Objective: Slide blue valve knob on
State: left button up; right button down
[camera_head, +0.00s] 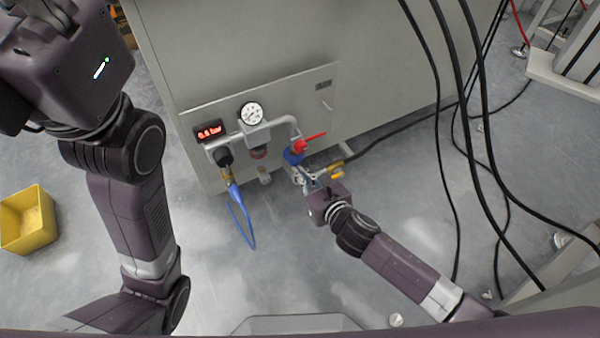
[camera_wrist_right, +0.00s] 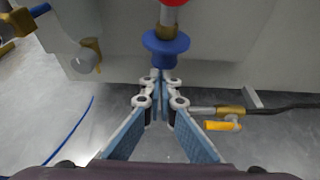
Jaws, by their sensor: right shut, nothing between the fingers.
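The blue valve knob (camera_head: 292,157) sits on the vertical pipe just below a red handle (camera_head: 303,147) on the panel's pipework. In the right wrist view the blue knob (camera_wrist_right: 166,50) is a flanged disc around a metallic stem, with the red part (camera_wrist_right: 172,2) above it. My right gripper (camera_head: 298,175) is shut and empty, its fingertips just below the knob. In the wrist view the closed fingertips (camera_wrist_right: 163,76) appear right under the knob; I cannot tell if they touch it. My left arm is at the left, its fingers out of view.
A grey cabinet panel (camera_head: 320,100) carries a gauge (camera_head: 252,113) and a red display (camera_head: 209,134). A brass fitting with a yellow lever (camera_wrist_right: 222,125) lies close right of the fingers. A blue hose (camera_head: 243,220) and black cables hang nearby. A yellow bin (camera_head: 27,222) stands left.

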jog(key=shift+w+r, duration=0.1)
jog(key=shift+r, duration=0.1)
jog(key=shift+r, duration=0.1)
jog(key=v, duration=1.2)
jog(key=shift+f, duration=0.25)
